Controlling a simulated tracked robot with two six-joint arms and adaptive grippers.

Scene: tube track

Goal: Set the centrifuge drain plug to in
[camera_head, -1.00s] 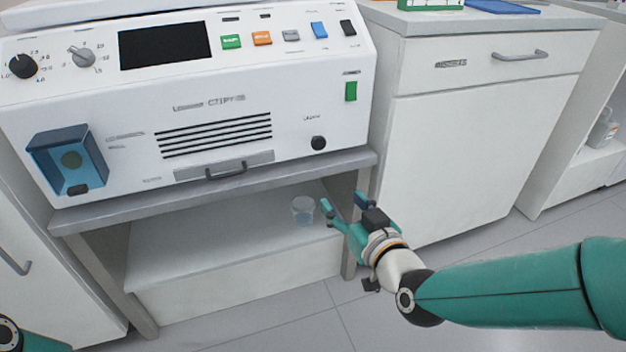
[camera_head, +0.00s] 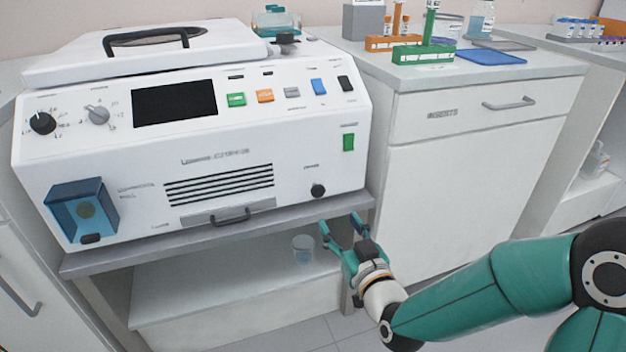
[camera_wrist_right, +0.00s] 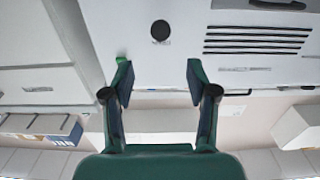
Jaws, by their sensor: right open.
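The centrifuge (camera_head: 120,160) is a white box with a sloped control panel, standing on a grey bench. The black round knob low on the right of its front, under a small label, looks like the drain plug (camera_head: 317,190). It also shows in the right wrist view as a dark disc (camera_wrist_right: 160,31), upside down and beyond the fingertips. I cannot tell how deep the plug sits. My right gripper (camera_head: 340,225) is open and empty, just below and right of the plug, apart from it. Its spread fingers also show in the wrist view (camera_wrist_right: 158,75). My left gripper is out of view.
The bench edge (camera_head: 290,212) runs just under the centrifuge. A clear cup (camera_head: 303,249) stands on the lower shelf. A blue box (camera_head: 80,208) juts from the front's left. A drawer cabinet (camera_head: 440,190) stands close on the right, with racks on top.

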